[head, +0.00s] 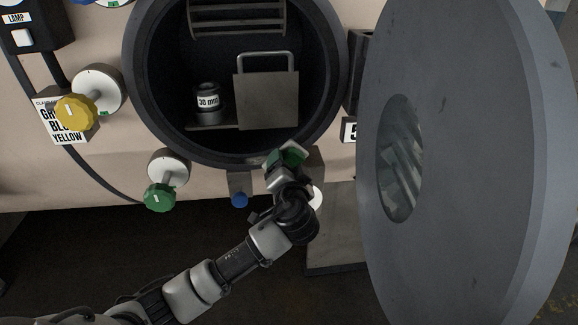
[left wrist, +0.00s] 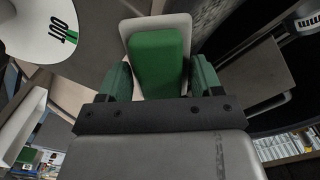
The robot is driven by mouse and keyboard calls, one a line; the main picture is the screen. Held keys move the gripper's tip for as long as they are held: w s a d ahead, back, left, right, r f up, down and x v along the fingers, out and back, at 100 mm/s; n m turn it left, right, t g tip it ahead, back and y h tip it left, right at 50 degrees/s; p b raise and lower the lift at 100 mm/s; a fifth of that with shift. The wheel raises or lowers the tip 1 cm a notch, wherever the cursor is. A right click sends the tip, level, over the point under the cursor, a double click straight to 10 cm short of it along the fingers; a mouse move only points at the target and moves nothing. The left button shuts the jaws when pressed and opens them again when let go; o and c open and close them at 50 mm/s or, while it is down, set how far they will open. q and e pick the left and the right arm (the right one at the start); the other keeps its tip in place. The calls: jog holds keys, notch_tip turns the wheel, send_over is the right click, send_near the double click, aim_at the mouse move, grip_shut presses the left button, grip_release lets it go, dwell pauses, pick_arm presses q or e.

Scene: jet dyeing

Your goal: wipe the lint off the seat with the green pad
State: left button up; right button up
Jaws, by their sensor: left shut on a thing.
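The round vessel mouth has a dark ring-shaped seat (head: 137,85) around it. I cannot make out lint on it. My left gripper (head: 284,166) is shut on the green pad (head: 291,154), just in front of the lower right part of the ring. I cannot tell whether the pad touches the ring. In the left wrist view the green pad (left wrist: 158,65) has a pale backing plate and sits between the two fingers of the left gripper (left wrist: 160,82). My right gripper is not in view.
The thick grey door (head: 470,150) stands open at the right, with a round window. Inside the vessel are a "30 mm" cylinder (head: 207,102) and a plate with a handle (head: 267,100). A yellow knob (head: 75,112), green knob (head: 160,197) and blue knob (head: 239,200) stick out nearby.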

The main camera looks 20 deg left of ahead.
aim_at(244, 161)
pick_arm(q)
jog(key=shift+s+a+p, duration=0.15)
jog(key=shift+s+a, duration=0.65)
jog(key=shift+a, duration=0.55)
jog(key=shift+s+a+p, duration=0.1)
jog(key=shift+s+a, duration=0.75)
jog(key=shift+a, duration=0.55)
jog(key=shift+s+a+p, duration=0.15)
jog(key=shift+s+a, duration=0.65)
jog(key=shift+a, duration=0.55)
jog(key=shift+s, duration=0.1)
jog(key=shift+s+d, duration=0.4)
jog(key=shift+s, duration=0.1)
jog(key=shift+v, duration=2.25)
jog(key=shift+v, duration=1.5)
jog(key=shift+p, duration=0.3)
